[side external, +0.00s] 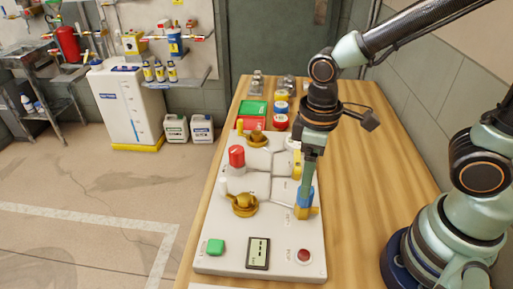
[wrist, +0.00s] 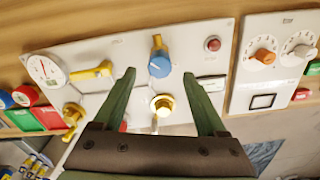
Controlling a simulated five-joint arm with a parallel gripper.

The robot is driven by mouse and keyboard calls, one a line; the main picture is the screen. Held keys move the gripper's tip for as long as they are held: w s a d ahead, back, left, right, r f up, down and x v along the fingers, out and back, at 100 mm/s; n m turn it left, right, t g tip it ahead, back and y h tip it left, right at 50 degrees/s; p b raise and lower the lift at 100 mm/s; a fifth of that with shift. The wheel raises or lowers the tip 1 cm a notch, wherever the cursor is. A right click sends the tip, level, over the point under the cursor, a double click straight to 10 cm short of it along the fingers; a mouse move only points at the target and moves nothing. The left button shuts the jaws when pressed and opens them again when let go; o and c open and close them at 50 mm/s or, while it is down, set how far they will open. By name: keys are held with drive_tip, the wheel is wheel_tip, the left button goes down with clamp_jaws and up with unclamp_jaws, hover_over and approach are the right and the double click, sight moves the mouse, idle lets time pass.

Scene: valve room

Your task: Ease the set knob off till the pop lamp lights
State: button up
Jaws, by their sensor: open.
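A blue knob (side external: 305,198) with a yellow-orange fitting stands on the pale panel (side external: 279,232); I take it as the set knob. My gripper (side external: 309,178) points down just above it. In the wrist view my gripper (wrist: 158,75) is open, its green fingertips on either side of the blue knob (wrist: 159,66), with a gap at each side. Whether the tips reach down beside it I cannot tell. A red lamp (side external: 304,256) sits nearer the panel's front edge and also shows in the wrist view (wrist: 212,44). It looks dull red.
The panel also bears a red knob (side external: 237,156), brass valves (side external: 244,204), a green button (side external: 216,246) and a small display (side external: 258,253). A white gauge (wrist: 45,70) and yellow lever (wrist: 90,72) show in the wrist view. A second panel (wrist: 250,85) carries dials. Bare wood lies right.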

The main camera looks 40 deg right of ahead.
drive_tip(key=shift+f, duration=2.65)
